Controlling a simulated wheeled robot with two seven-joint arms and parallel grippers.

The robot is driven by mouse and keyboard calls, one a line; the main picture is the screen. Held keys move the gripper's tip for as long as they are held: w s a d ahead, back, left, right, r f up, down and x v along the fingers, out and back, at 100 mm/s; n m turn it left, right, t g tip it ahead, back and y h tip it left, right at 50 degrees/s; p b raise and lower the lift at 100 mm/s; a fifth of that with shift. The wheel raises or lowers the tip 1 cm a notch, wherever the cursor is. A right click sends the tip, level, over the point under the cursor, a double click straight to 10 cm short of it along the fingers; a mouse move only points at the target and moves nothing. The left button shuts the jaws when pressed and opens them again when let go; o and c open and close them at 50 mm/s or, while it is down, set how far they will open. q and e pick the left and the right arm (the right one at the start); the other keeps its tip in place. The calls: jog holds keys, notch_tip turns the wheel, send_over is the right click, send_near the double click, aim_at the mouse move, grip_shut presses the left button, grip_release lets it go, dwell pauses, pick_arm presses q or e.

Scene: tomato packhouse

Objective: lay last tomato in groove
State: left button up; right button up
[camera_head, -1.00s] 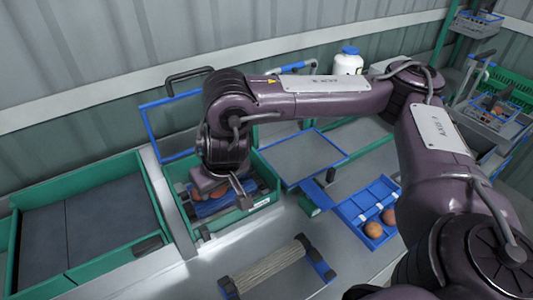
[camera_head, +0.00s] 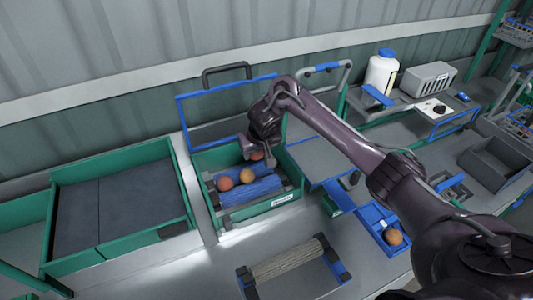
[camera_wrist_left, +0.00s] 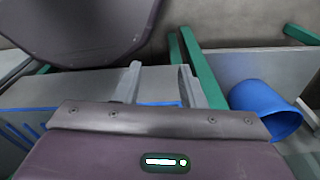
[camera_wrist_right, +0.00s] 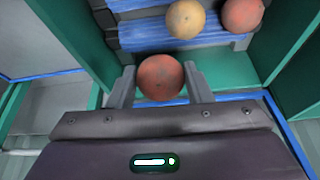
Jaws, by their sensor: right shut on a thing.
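A red tomato (camera_wrist_right: 160,77) is between the fingertips of my right gripper (camera_wrist_right: 160,84), which is shut on it. In the head view the held tomato (camera_head: 256,154) shows below my right gripper (camera_head: 262,142), over the back right of the green crate (camera_head: 262,219). The blue grooved rack (camera_head: 258,190) lies inside this crate. An orange-red tomato (camera_head: 225,183) and a yellow-orange tomato (camera_head: 247,176) rest on the rack side by side. Whether the held tomato touches the rack is unclear. My left gripper (camera_wrist_left: 158,82) shows only in its wrist view, fingers apart and empty.
A blue tray (camera_head: 372,217) with a visible tomato (camera_head: 394,237) is at right, partly behind my right arm. A roller (camera_head: 288,258) lies in front of the crate. An empty green-walled bin (camera_head: 120,200) is at left. A blue container (camera_wrist_left: 266,108) shows in the left wrist view.

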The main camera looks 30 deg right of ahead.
jog(key=shift+m, duration=0.3)
jog(key=d+f+b, duration=0.1)
jog(key=f+b, duration=0.1)
jog(key=d+f+b, duration=0.1)
jog(key=f+b, duration=0.1)
jog(key=s+d+f+b, duration=0.1)
jog(key=f, duration=0.2)
jog(key=shift+b, duration=0.4)
jog(key=shift+a+r+p, duration=0.1)
jog(key=shift+r+p, duration=0.3)
jog(key=shift+p, duration=0.3)
jog(key=shift+f, duration=0.1)
jog(key=shift+f, duration=0.6)
